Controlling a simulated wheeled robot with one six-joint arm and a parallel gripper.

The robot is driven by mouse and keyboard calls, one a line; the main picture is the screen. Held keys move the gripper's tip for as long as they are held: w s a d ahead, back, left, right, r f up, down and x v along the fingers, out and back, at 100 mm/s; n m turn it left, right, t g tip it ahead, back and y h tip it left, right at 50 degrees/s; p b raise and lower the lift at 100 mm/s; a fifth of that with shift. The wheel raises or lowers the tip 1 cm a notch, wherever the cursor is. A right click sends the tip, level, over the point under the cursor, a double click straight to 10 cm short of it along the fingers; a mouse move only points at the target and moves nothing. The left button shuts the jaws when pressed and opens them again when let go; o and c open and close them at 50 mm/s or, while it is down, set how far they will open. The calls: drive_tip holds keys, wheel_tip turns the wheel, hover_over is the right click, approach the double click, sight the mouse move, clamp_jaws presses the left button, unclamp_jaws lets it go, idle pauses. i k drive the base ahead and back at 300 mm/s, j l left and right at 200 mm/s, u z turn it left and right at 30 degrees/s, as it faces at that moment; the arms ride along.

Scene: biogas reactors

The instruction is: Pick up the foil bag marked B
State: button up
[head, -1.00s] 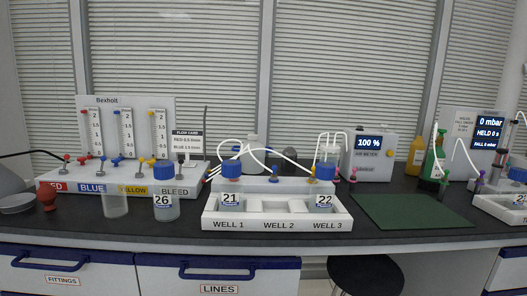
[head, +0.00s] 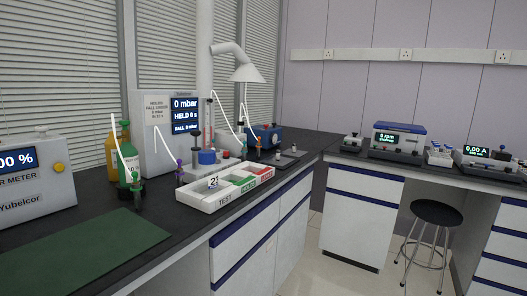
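I see no foil bag marked B in the head view. My gripper is not in view either. A bottle labelled with a number starting with 2 (head: 213,183) stands in the near compartment of a white tray (head: 222,202) marked TEST, which also has a green and a red section. A dark green mat (head: 85,250) lies bare on the bench at the lower left.
A pressure unit reading 0 mbar (head: 170,130) stands behind the tray. A meter (head: 35,180) is at the left, with green (head: 127,150) and amber bottles beside it. A stool (head: 437,213) stands by the right bench. The floor (head: 330,270) between is open.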

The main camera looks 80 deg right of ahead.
sight(292, 153)
drive_tip(key=k+l+z, duration=0.25)
drive_tip(key=l+z, duration=0.15)
drive_tip(key=l, duration=0.4)
drive_tip(key=k+l+z, duration=0.1)
drive_tip(key=l+z, duration=0.3)
drive_tip(key=l, duration=0.4)
drive_tip(key=l+z, duration=0.4)
drive_tip(key=l, duration=2.35)
